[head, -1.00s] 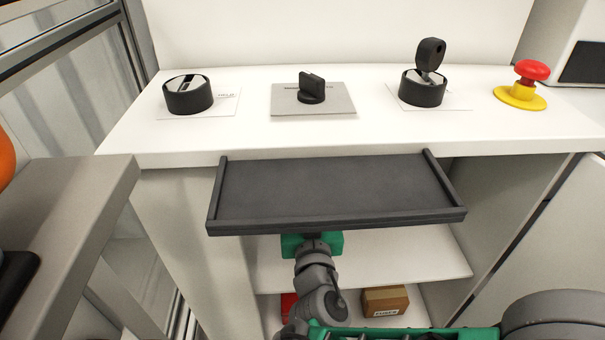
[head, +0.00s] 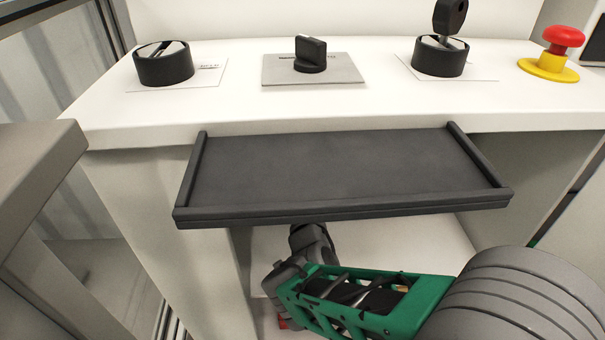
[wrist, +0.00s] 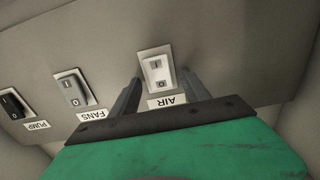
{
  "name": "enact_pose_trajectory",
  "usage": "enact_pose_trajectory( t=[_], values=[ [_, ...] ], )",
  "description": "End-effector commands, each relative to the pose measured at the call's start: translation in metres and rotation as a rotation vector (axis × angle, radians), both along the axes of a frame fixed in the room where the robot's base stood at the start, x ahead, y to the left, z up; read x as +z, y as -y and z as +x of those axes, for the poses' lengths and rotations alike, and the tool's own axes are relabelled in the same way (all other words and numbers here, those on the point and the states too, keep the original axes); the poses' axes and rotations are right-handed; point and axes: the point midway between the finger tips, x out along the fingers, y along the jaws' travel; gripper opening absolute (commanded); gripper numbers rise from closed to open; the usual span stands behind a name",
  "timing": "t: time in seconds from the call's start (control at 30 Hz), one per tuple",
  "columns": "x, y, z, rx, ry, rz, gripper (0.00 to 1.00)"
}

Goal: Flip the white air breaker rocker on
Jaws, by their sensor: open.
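My gripper (wrist: 160,77) is open, with one dark finger on each side of the rocker in the picture. The fingers hold nothing, and whether they touch the rocker or panel I cannot tell. The rocker bears I and O marks; which side is pressed is unclear. In the head view my gripper is hidden under the black tray.
A grey FANS rocker (wrist: 73,89) and a black PUMP rocker (wrist: 13,104) sit to the left on the same panel. The black tray (head: 340,170) juts out above my arm. Dials and a red emergency button (head: 563,40) stand on the white top (head: 230,110).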

Motion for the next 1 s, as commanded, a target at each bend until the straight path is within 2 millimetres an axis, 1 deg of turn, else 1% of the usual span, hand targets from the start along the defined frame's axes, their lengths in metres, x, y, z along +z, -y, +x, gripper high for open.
enact_pose_trajectory(
  t=[0.23, 0.87, 0.9, 1.0],
  values=[
    [0.0002, -0.0003, 0.0013, 0.001, 0.000, 0.000, 0.54],
    [-0.0001, 0.0000, 0.0011, 0.000, 0.000, 0.000, 0.02],
    [-0.0001, 0.0000, 0.0011, 0.000, 0.000, 0.000, 0.00],
    [-0.0001, -0.0001, 0.0011, 0.000, 0.000, 0.000, 0.00]
  ],
)
